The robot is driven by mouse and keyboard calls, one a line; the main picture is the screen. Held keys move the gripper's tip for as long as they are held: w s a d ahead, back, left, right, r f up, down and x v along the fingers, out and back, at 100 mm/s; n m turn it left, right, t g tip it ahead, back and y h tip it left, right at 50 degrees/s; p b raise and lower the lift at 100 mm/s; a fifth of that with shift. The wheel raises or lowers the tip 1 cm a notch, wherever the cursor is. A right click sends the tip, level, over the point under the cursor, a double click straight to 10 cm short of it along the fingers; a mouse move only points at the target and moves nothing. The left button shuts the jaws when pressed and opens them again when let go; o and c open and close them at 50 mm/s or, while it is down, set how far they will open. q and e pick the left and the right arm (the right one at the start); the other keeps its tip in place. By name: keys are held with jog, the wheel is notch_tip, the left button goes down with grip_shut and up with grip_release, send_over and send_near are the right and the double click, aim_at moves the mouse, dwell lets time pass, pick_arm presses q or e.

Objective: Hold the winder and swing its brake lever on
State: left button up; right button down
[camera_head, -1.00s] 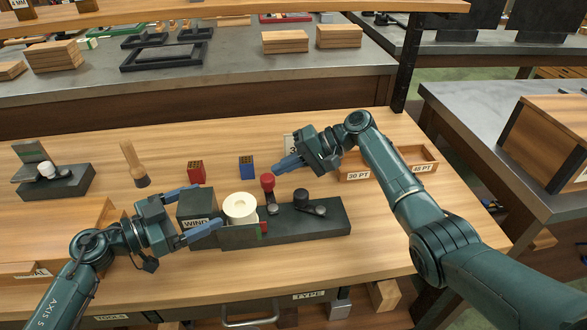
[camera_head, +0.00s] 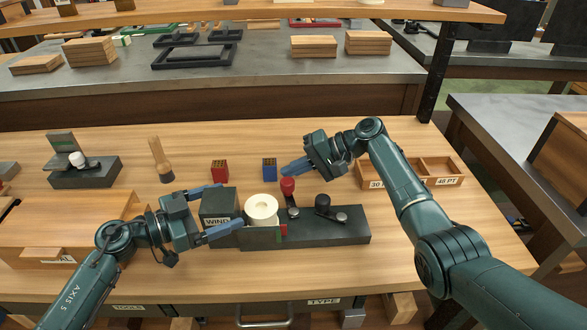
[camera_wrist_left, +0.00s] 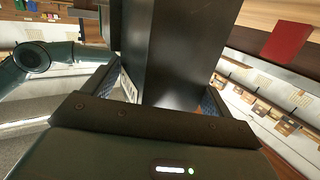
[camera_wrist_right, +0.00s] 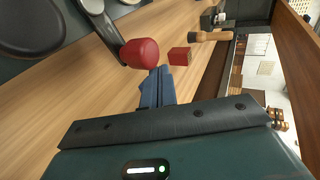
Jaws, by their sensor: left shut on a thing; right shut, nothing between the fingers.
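The winder is a long dark base (camera_head: 345,226) with a grey block (camera_head: 217,203) labelled "WIND" at its left end. It carries a white roll (camera_head: 261,208), a red-knobbed brake lever (camera_head: 288,186) and a black-knobbed crank (camera_head: 323,202). My left gripper (camera_head: 231,206) is shut on the grey block, one finger on each side; the block also fills its wrist view (camera_wrist_left: 180,50). My right gripper (camera_head: 286,172) is shut and empty, just behind the red knob. In the right wrist view its fingertips are close to the red knob (camera_wrist_right: 139,53); contact cannot be told.
A divided wooden tray (camera_head: 437,171) lies at the right. A wooden box (camera_head: 70,225) and a dark device (camera_head: 85,172) are at the left. The table's right front is clear.

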jog(key=shift+d, duration=0.1)
dwell(0.8)
jog(key=w+v, duration=0.1)
jog(key=v, duration=1.1)
jog(key=s+r+n+t+h, duration=0.15)
jog(key=s+t+h, duration=0.25)
jog(key=s+h, duration=0.4)
jog(key=shift+y, duration=0.7)
jog(key=x, duration=0.9)
jog(key=shift+f, duration=0.3)
jog(key=a, duration=0.2)
jog(key=shift+w+a+r, duration=0.1)
jog(key=shift+a+r, duration=0.05)
jog(key=shift+a, duration=0.85)
